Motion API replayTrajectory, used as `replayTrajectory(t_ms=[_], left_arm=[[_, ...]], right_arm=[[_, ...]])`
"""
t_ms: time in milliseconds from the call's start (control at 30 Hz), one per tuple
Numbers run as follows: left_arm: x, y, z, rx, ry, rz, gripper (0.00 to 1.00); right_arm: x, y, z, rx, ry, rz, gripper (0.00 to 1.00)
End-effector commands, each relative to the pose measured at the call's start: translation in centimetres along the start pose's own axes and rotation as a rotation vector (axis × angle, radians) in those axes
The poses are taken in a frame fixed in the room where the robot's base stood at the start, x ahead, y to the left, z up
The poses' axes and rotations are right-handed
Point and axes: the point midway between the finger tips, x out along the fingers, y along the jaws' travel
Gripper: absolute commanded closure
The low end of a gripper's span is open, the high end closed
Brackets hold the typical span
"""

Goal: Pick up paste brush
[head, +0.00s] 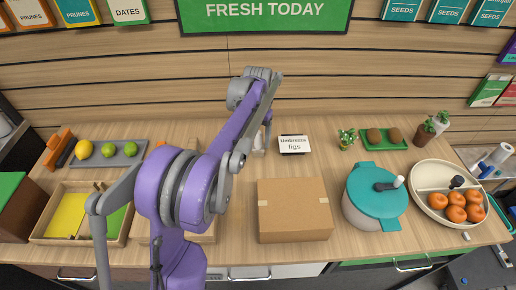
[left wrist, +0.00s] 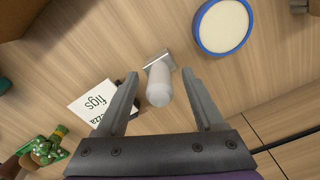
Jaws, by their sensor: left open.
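The paste brush (left wrist: 158,82) appears to be the small item with a pale handle and a grey, flat head, on the wooden counter in the left wrist view. In the head view only a small pale part of it (head: 259,141) shows beside my arm. My left gripper (left wrist: 164,84) is open, with one finger on each side of the handle in the picture. I cannot tell whether a finger touches it. In the head view my left arm reaches over the counter and largely hides the gripper. My right gripper is not in view.
A figs sign (head: 295,145) stands close by. A blue-rimmed round dish (left wrist: 222,27) lies near the brush. A cardboard box (head: 294,210), a teal-lidded pot (head: 376,199) and a plate of oranges (head: 432,174) stand to the right. A grey tray (head: 128,159) holds fruit at left.

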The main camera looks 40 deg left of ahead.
Motion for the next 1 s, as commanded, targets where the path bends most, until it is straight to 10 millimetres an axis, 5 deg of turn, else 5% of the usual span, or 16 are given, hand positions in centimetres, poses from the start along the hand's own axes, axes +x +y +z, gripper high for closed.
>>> replayTrajectory(t_ms=[100, 500, 833, 1000], left_arm=[[0.0, 0.0, 0.0, 0.0, 0.0, 0.0, 0.3], [-0.1, 0.0, 0.0, 0.0, 0.0, 0.0, 1.0], [-0.2, 0.0, 0.0, 0.0, 0.0, 0.0, 1.0], [-2.0, 0.0, 0.0, 0.0, 0.0, 0.0, 1.0]], right_arm=[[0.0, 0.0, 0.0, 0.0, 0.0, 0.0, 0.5], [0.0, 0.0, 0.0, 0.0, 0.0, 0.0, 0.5], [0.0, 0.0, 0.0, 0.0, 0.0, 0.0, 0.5], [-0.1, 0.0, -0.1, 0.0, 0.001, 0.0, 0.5]])
